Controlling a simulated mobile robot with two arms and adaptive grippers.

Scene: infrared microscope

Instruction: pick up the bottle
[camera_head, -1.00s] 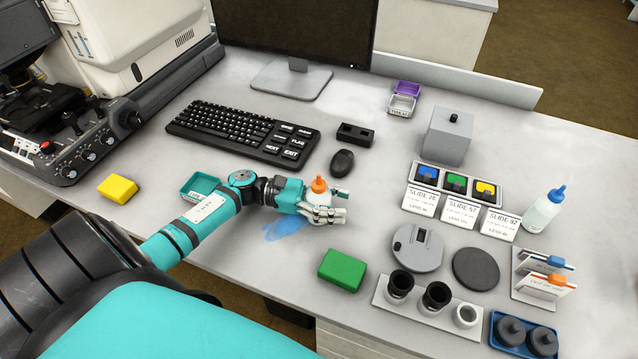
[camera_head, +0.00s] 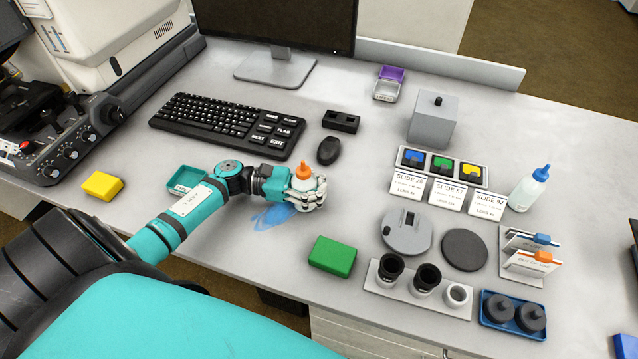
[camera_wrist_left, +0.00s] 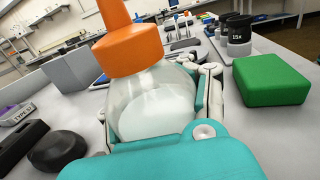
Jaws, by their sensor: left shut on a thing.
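A small clear bottle with an orange cap (camera_head: 303,172) stands upright between the fingers of my left gripper (camera_head: 308,192). In the left wrist view the bottle (camera_wrist_left: 155,100) fills the middle, with pale liquid inside and its orange cap at the top. My left gripper is shut on the bottle, with fingers at its sides. The bottle's base is hidden, so I cannot tell whether it touches the table. A second bottle with a blue cap (camera_head: 528,190) stands upright at the right. My right gripper is not in view.
A green block (camera_head: 332,256) lies in front of my left gripper, beside a blue smear (camera_head: 272,216). A black mouse (camera_head: 328,150) and keyboard (camera_head: 228,124) lie behind. Slide boxes (camera_head: 440,167), a grey disc holder (camera_head: 407,236) and a lens rack (camera_head: 417,296) stand to the right.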

